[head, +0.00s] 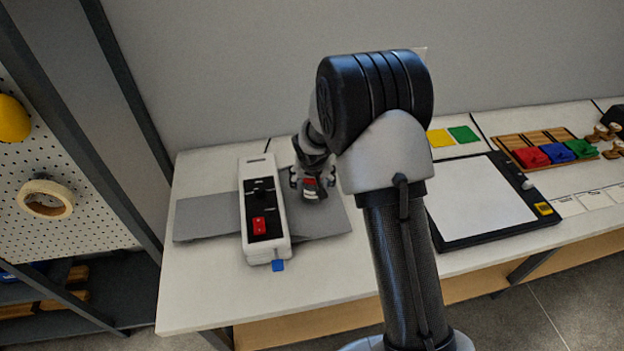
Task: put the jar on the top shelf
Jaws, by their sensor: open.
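No jar can be clearly made out in the head view. My gripper (312,192) points down over the white table (210,290), just right of a white device, and is open. A small red and white patch shows between or just under its fingers; I cannot tell what it belongs to. My own arm hides part of the table behind it. A dark rack (120,265) with shelf boards stands at the left; its low part shows, and no top shelf is in view.
The white device (281,235) with a red switch lies on a grey sheet (205,218). A black-framed board (480,205) and a wooden tray with coloured blocks (515,143) are at the right. A tape roll (65,205) hangs on the pegboard. The table's front left is clear.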

